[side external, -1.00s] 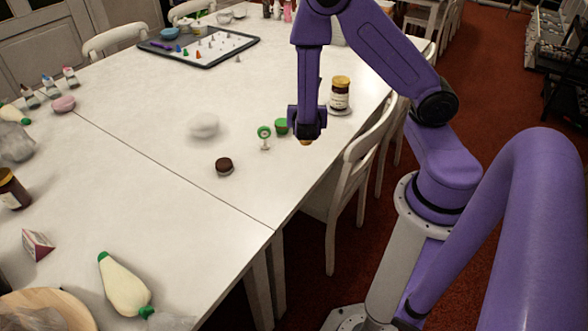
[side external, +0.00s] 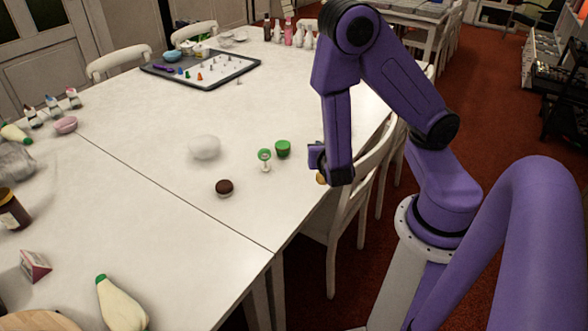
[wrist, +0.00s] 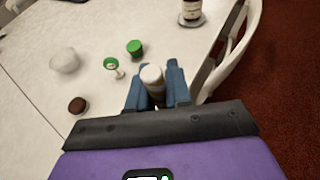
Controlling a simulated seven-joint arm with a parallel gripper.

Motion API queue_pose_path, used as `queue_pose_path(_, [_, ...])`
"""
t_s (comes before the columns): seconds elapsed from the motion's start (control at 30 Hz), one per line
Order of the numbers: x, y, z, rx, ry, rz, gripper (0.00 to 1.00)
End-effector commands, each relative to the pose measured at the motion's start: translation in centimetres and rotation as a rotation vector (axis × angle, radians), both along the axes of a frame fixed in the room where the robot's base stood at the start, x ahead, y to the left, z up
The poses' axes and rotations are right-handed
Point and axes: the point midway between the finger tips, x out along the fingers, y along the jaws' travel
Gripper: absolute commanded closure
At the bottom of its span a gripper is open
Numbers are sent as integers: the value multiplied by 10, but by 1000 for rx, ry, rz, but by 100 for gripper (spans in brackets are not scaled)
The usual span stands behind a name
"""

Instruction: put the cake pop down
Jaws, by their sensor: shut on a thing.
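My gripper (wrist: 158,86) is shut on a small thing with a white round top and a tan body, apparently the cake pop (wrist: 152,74). Its far end is partly hidden between the blue fingers. In the side view, my gripper (side external: 320,165) hangs near the table's right edge, and a yellowish bit of the held thing (side external: 321,179) shows below it. The gap between the held thing and the table is hard to judge.
Left of my gripper are a green cup-like thing (side external: 283,149), a small green-and-white stand (side external: 265,160), a brown round cake (side external: 224,187) and a white rounded lump (side external: 205,148).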

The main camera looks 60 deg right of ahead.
Motion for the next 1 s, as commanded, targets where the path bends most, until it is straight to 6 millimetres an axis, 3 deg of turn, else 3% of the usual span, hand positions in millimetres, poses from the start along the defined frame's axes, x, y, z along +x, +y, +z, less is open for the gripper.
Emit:
queue_pose_path(0.93, [67, -21, -32, 0, 1, -2, 100])
queue_pose_path(1.0, [75, -24, -43, -1, 3, -4, 100])
